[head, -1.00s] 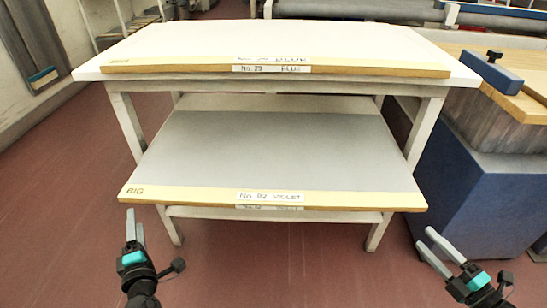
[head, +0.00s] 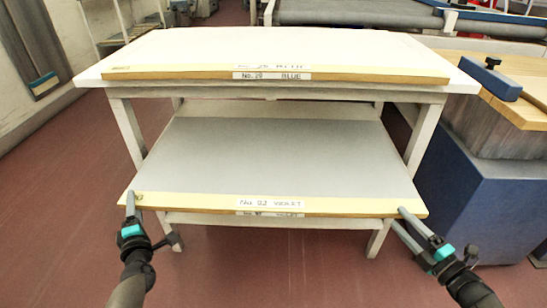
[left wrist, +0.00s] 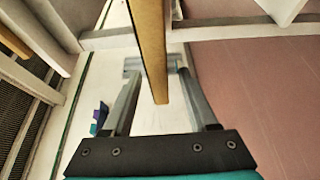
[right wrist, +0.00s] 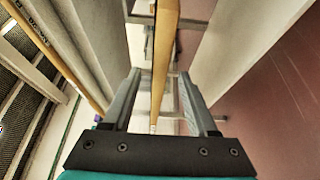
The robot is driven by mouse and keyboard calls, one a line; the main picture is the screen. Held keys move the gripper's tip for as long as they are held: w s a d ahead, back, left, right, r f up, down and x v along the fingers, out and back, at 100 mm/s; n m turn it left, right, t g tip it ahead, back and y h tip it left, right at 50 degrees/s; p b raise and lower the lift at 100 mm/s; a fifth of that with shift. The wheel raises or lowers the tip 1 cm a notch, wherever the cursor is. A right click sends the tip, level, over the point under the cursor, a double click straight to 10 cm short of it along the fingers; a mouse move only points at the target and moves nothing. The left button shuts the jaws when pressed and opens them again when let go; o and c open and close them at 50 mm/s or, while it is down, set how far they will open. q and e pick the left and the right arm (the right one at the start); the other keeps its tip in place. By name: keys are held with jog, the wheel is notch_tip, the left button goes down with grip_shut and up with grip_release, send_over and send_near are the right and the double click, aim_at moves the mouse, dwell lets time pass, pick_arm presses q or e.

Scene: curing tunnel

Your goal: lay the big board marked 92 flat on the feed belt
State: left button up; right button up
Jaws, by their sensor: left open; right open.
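The big board (head: 280,150) lies on the lower shelf of a white table, grey on top with a cream front strip. Its label reads No. 92 VIOLET, slightly blurred. My left gripper (head: 132,205) is open at the board's front left corner; in the left wrist view the board's edge (left wrist: 150,40) runs between the fingers. My right gripper (head: 402,219) is open at the front right corner; in the right wrist view the edge (right wrist: 163,50) also lies between the open fingers. A grey surface like a belt (head: 360,12) shows at the back; I cannot tell if it is the feed belt.
A white-topped board labelled BLUE (head: 270,50) lies on the table top above. The table's legs (head: 425,137) flank the lower shelf. A blue block-like stand (head: 490,190) with wooden boards on top stands close at the right. The red floor in front is clear.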

aim_at(133, 187)
pick_arm(q)
jog(key=shift+x, duration=3.15)
pick_arm(e)
jog(key=shift+x, duration=3.15)
pick_arm(q)
jog(key=shift+r, duration=0.1)
grip_shut()
pick_arm(e)
grip_shut()
pick_arm(q)
jog(key=shift+w+a+r, duration=0.1)
jog(key=shift+r, duration=0.25)
pick_arm(e)
jog(key=shift+w+r, duration=0.15)
jog(key=shift+r, duration=0.25)
